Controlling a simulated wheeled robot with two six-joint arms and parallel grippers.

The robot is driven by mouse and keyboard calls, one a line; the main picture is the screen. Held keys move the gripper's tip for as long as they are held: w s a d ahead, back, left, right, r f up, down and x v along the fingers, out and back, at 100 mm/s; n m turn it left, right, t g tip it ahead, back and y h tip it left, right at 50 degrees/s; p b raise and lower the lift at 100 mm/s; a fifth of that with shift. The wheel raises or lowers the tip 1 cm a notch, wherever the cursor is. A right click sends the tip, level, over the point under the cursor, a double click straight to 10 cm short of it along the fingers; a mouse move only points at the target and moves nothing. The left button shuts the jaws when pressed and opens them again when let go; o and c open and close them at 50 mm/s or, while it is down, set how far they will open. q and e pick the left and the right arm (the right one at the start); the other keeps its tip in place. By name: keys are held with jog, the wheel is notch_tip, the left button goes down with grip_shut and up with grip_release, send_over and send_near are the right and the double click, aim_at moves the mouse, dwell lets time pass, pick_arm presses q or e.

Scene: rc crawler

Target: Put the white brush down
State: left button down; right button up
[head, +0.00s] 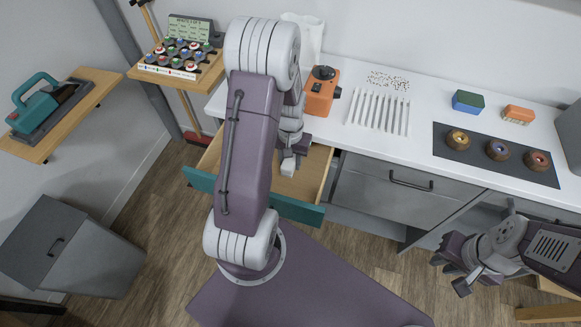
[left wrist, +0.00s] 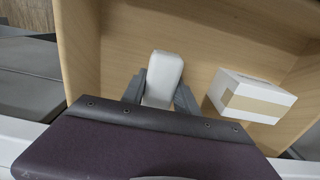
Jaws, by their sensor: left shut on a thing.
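In the left wrist view, the white brush (left wrist: 164,72) shows as a smooth, rounded white block between the two dark fingers of my left gripper (left wrist: 160,92). The gripper is shut on it, inside an open wooden drawer (left wrist: 215,35). I cannot tell if the brush touches the drawer floor. In the head view, my left gripper (head: 290,152) reaches down into the teal-fronted drawer (head: 316,160), with a white end of the brush (head: 288,168) showing; my arm hides much of the drawer. My right gripper (head: 452,272) hangs at the lower right, away from the drawer, its jaws unclear.
A white box with a tan band (left wrist: 252,98) lies in the drawer right of the brush. On the counter stand an orange device (head: 321,92), several white sticks (head: 378,112), a green-blue block (head: 467,102) and a dark mat (head: 455,157) with several round pieces.

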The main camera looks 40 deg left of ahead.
pick_arm(q)
notch_tip(320, 180, down, 3)
jog(key=shift+f+b, duration=0.15)
jog(key=shift+b, duration=0.15)
jog(key=shift+f, duration=0.2)
jog(key=shift+f, duration=0.2)
jog(key=c, duration=0.9)
grip_release()
jog(key=shift+s+d, duration=0.1)
jog(key=shift+s, duration=0.05)
